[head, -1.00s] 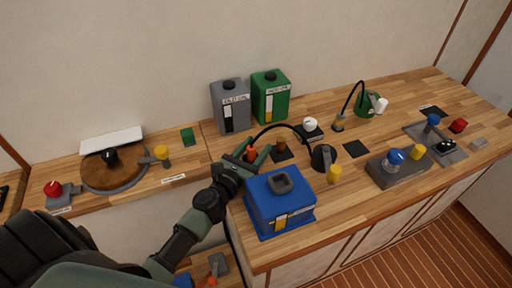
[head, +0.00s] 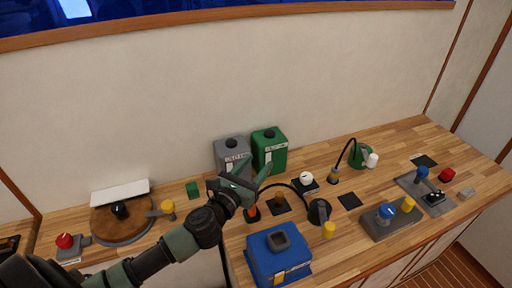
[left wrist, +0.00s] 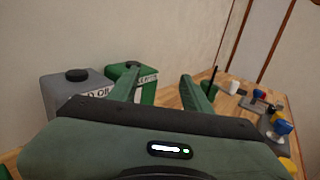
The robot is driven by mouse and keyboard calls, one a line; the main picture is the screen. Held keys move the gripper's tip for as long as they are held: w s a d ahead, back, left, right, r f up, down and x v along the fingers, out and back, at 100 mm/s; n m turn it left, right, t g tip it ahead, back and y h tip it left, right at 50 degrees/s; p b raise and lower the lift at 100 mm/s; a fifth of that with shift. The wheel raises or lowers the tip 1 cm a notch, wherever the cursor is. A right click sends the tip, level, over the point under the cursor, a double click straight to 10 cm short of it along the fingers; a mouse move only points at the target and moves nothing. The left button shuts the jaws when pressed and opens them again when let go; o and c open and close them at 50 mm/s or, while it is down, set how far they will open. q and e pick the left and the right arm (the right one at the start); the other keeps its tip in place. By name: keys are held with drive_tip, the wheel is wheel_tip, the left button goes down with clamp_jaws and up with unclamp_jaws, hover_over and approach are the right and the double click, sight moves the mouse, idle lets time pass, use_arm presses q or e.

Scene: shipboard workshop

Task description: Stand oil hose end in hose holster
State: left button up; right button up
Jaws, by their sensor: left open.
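The black oil hose (head: 290,187) arcs left from a dark pump body (head: 319,211) to its orange-red hose end (head: 252,211). The hose end looks upright on the worktop, with a dark lower part that may be the hose holster; I cannot tell how deep it sits. My left gripper (head: 257,172) is open and empty, above the hose end and apart from it. In the left wrist view its two green fingers (left wrist: 160,88) are spread with nothing between them; the hose end is out of sight there. My right gripper is not in view.
A grey can (head: 231,152) and a green can (head: 269,150) stand close behind the left gripper. A blue box-shaped can (head: 272,262) stands in front. A brown cylinder (head: 280,201) stands right of the hose end. Another black hose rises from a green pump (head: 360,155).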

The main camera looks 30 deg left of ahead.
use_arm(q)
drive_tip(key=shift+r, duration=1.85)
